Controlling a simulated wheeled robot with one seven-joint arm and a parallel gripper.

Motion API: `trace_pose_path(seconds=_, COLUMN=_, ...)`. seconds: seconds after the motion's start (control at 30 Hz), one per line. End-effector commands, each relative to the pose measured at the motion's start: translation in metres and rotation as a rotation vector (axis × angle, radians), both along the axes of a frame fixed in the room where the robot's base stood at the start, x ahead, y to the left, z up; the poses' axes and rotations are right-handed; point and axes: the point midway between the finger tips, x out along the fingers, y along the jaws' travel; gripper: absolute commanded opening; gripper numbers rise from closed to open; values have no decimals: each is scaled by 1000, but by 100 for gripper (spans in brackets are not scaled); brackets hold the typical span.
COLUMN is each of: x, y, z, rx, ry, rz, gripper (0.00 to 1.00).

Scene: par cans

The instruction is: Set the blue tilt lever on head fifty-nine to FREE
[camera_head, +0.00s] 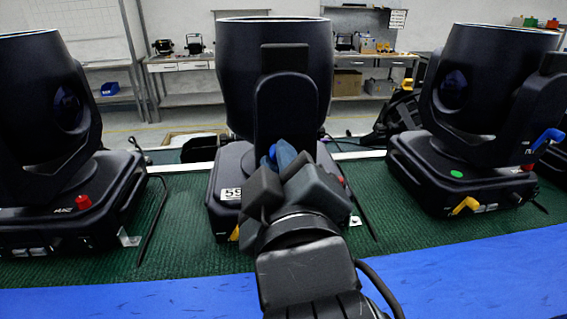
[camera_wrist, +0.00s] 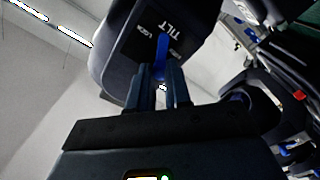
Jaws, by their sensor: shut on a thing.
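Head fifty-nine (camera_head: 232,60) stands in the middle of the head view, a black moving light with a "59" label (camera_head: 231,193) on its base. Its blue tilt lever (camera_head: 272,151) is mostly hidden behind my gripper there. In the wrist view the blue lever (camera_wrist: 161,50) lies below the word TILT, between small position marks that I cannot read clearly. My gripper (camera_head: 284,165) is at the yoke's near face. In the wrist view my gripper (camera_wrist: 158,85) is shut with its two fingers on either side of the lever's lower part.
Two similar heads stand at the left (camera_head: 30,110) and right (camera_head: 480,90), with cables beside them. The right one has a blue lever (camera_head: 548,138) and a yellow lever (camera_head: 466,205). Green matting (camera_head: 180,240) and a blue front strip (camera_head: 130,302) lie below. Shelves stand behind.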

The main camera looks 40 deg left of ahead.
Motion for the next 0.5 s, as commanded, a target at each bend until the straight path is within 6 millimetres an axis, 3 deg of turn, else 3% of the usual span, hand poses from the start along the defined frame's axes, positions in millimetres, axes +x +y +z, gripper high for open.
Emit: trace_pose_path(seconds=0.5, x=-1, y=1, z=-1, rx=-21, ry=-24, rz=1, gripper=0)
